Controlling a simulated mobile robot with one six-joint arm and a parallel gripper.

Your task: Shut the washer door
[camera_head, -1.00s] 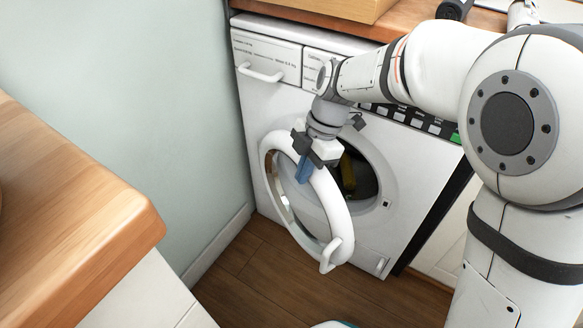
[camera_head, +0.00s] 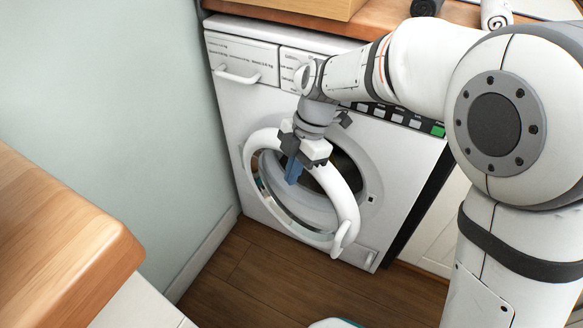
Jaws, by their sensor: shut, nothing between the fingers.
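The white washer (camera_head: 393,215) stands against the wall in the head view. Its round door, a thick white ring (camera_head: 345,208) with a clear middle, is hinged on the left and stands partly open. The door handle (camera_head: 341,240) is at its lower right. My gripper (camera_head: 293,172) is shut and empty, its blue fingertips pointing down at the upper part of the door ring. I cannot tell whether they touch the door. My gripper and the door hide part of the dark drum opening.
A wooden counter (camera_head: 60,235) juts in at the left front. A wooden worktop (camera_head: 385,20) with a box (camera_head: 300,6) and rolled towels lies above the washer.

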